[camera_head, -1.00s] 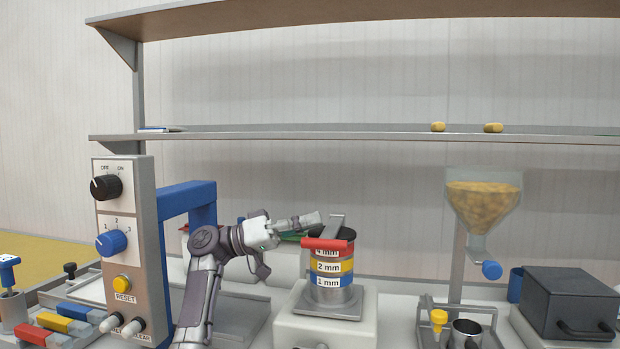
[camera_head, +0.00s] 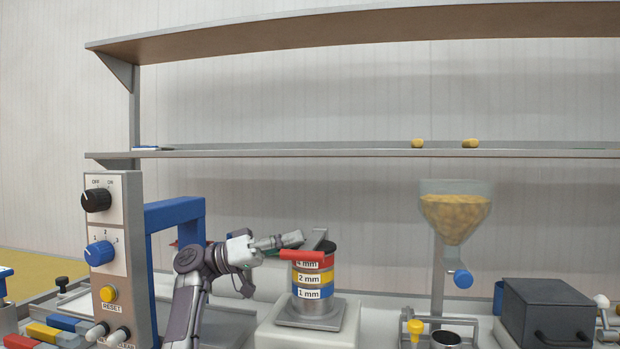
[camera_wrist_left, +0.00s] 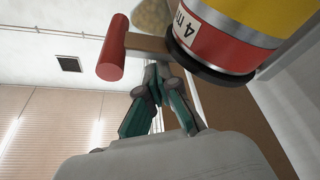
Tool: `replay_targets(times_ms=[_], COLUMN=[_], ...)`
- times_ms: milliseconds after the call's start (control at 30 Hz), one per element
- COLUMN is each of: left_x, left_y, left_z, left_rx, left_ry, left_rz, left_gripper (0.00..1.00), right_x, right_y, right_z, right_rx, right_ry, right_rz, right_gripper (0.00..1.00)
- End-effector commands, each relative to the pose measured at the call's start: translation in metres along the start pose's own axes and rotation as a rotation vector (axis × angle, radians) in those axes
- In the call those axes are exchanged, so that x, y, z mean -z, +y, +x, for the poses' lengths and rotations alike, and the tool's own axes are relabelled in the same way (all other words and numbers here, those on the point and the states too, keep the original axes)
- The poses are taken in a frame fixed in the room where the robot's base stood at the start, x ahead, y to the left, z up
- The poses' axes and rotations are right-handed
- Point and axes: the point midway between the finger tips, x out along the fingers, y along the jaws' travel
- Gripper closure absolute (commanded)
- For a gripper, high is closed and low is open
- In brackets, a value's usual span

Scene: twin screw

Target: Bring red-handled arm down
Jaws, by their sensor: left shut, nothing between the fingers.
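The red handle (camera_head: 302,255) lies across the front of the sieve stack's top, at the end of a grey arm (camera_head: 314,238) that reaches back over the stack. The sieve stack (camera_head: 309,280) has red, yellow and blue bands marked 4 mm, 2 mm and 1 mm. My left gripper (camera_head: 293,239) is shut and empty, just left of the arm and slightly above the handle. In the left wrist view, the shut fingertips (camera_wrist_left: 154,75) are close to the grey bar (camera_wrist_left: 147,43) behind the red handle (camera_wrist_left: 113,47); contact cannot be told. My right gripper is not in view.
The stack stands on a white base (camera_head: 308,327). A control panel (camera_head: 112,260) with a blue frame (camera_head: 174,215) stands at the left. A hopper (camera_head: 455,215) and a dark box (camera_head: 545,313) are at the right. A shelf (camera_head: 350,153) runs above.

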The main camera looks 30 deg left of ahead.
Motion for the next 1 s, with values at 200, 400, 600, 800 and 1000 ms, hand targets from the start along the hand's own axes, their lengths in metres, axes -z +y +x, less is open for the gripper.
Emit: replay_targets(times_ms=[200, 400, 600, 800, 1000], left_x=[-0.005, 0.025, 0.059, 0.077, 0.081], left_y=[-0.004, 0.015, 0.037, 0.049, 0.052], left_z=[0.001, 0.011, 0.023, 0.03, 0.031], left_rx=[0.009, 0.004, 0.001, 0.001, 0.001], left_ry=[-0.018, -0.011, -0.005, -0.003, -0.002], left_rz=[-0.013, -0.005, -0.001, 0.001, 0.001], left_gripper=[1.0, 1.0, 1.0, 1.0, 1.0], right_x=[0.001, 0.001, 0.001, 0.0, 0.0], right_y=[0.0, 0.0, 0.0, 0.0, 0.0], right_z=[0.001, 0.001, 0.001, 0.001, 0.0], right_rx=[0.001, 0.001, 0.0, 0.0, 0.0], right_ry=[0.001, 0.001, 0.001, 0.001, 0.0], right_rz=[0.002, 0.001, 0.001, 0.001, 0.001], right_gripper=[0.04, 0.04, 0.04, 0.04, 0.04])
